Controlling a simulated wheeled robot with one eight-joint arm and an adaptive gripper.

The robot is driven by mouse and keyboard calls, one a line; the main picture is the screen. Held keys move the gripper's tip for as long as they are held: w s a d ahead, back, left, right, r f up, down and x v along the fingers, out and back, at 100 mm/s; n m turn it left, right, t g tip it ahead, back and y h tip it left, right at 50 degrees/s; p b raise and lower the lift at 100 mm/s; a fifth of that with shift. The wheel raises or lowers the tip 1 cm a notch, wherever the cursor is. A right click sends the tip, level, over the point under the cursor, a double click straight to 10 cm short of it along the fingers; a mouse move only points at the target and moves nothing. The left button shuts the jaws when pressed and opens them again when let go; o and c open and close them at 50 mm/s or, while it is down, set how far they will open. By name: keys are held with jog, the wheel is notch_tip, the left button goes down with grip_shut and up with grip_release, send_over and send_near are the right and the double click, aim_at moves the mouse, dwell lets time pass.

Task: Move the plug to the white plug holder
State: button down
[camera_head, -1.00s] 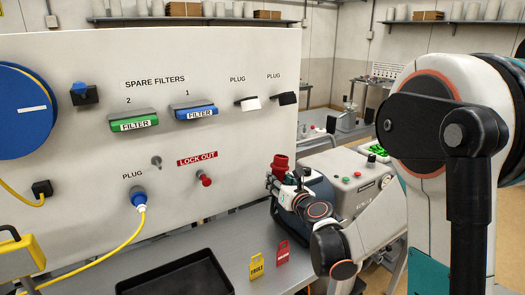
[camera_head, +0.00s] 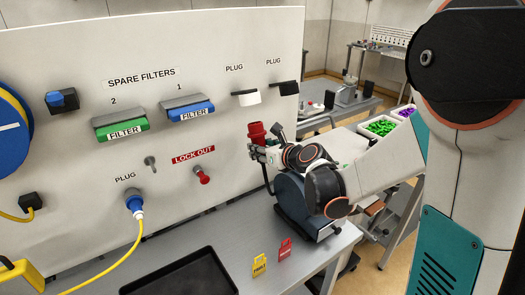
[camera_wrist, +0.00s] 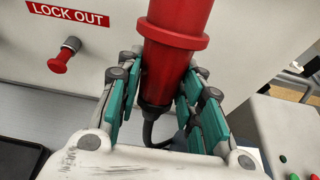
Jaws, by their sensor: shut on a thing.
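My gripper (camera_wrist: 158,95) is shut on a red plug (camera_wrist: 176,45), with the green finger pads on both sides of its lower body. A dark cable hangs from the plug's lower end. In the head view the red plug (camera_head: 256,131) is upright in my gripper (camera_head: 262,152), in front of the panel's right part and apart from the holders. The white plug holder (camera_head: 246,97) is on the panel under a "PLUG" label, above the held plug and slightly left. A black plug holder (camera_head: 287,88) is to its right. Both look empty.
The panel carries green (camera_head: 120,130) and blue (camera_head: 188,111) filters, a red lock-out knob (camera_head: 203,175) and a blue plug (camera_head: 134,203) with a yellow cable. Below, a black tray (camera_head: 180,275), a yellow tag (camera_head: 260,265) and a red tag (camera_head: 285,250) lie on the bench.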

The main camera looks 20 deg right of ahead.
aim_at(256, 123)
jog(key=shift+w+a+r+p, duration=0.1)
jog(key=shift+w+r+p, duration=0.1)
jog(key=shift+r+p, duration=0.4)
jog(key=shift+w+a+r+p, duration=0.1)
jog(key=shift+w+r+p, duration=0.2)
jog(key=shift+r, duration=0.55)
jog(key=shift+w+r+p, duration=0.1)
jog(key=shift+r+p, duration=0.4)
jog(key=shift+r, duration=0.25)
jog(key=shift+w+a+r+p, duration=0.1)
jog(key=shift+w+r+p, duration=0.2)
jog(key=shift+r, duration=0.35)
jog(key=shift+w+a+r+p, duration=0.15)
jog(key=shift+r+p, duration=0.1)
jog(key=shift+r, duration=0.4)
jog(key=shift+w+d+r+p, duration=0.1)
jog(key=shift+w+r+p, duration=0.2)
jog(key=shift+r, duration=0.35)
dwell(0.8)
jog(key=c, duration=1)
grip_release()
jog(key=shift+s, duration=0.1)
jog(key=v, duration=1.2)
jog(key=shift+s+a, duration=0.1)
